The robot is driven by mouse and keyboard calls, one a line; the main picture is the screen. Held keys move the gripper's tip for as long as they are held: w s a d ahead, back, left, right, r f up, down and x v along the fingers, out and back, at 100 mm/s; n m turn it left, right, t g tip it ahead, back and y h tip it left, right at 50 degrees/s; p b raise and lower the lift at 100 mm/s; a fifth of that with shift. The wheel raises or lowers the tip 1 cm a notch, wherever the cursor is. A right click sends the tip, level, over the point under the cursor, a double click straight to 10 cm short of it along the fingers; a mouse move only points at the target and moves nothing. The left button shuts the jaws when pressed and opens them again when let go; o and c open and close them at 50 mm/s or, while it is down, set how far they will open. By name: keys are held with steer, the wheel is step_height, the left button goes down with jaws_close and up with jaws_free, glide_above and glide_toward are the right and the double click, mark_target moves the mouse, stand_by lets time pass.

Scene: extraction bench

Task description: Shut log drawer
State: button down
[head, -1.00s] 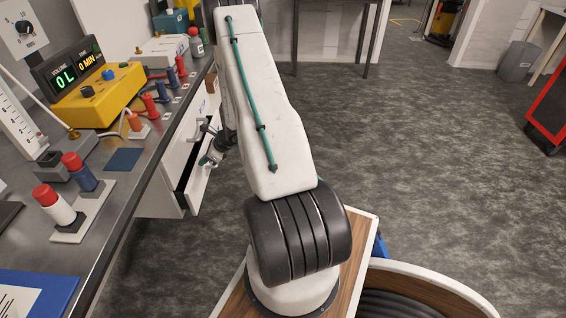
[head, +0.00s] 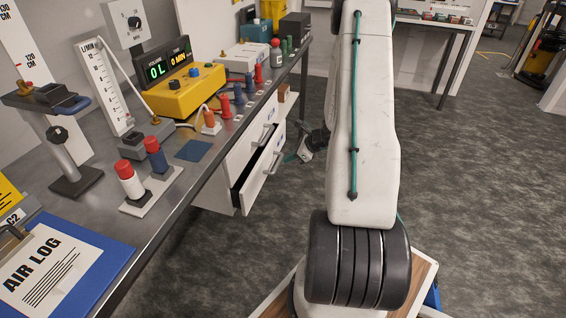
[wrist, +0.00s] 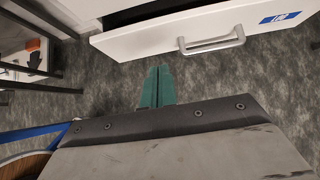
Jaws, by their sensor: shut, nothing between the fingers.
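The log drawer (head: 262,178) is the lower drawer under the bench; it stands partly open, with a dark gap behind its white front. In the wrist view its front (wrist: 140,40) crosses the top, with a grey bar handle (wrist: 211,42) and a blue label (wrist: 280,17). My gripper (head: 288,158) is just out from the drawer front, to its right in the head view. In the wrist view its green fingers (wrist: 158,70) are together and empty, left of the handle and apart from it. The drawer's inside is mostly hidden.
The upper drawer (head: 248,140) looks shut. The bench top (head: 170,215) carries a yellow meter (head: 185,92), red and blue fittings and an air log sheet (head: 45,268). The grey floor (head: 470,190) right of my arm is clear.

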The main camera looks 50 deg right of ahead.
steer(key=s+a, duration=0.3)
steer(key=a, duration=0.2)
glide_toward(253, 178)
steer(key=shift+t, duration=0.3)
steer(key=f, duration=0.1)
steer(key=w+f, duration=0.1)
steer(key=f, duration=0.1)
steer(key=w+a+f, duration=0.1)
steer(key=f, duration=0.1)
steer(key=shift+w, duration=0.2)
steer(key=shift+w+a, duration=0.2)
steer(key=shift+w, duration=0.45)
steer(key=w, duration=0.1)
steer(key=w+a, duration=0.1)
steer(key=w, duration=0.1)
steer(key=w+a, duration=0.1)
steer(key=shift+w+r, duration=0.1)
steer(key=shift+w, duration=0.15)
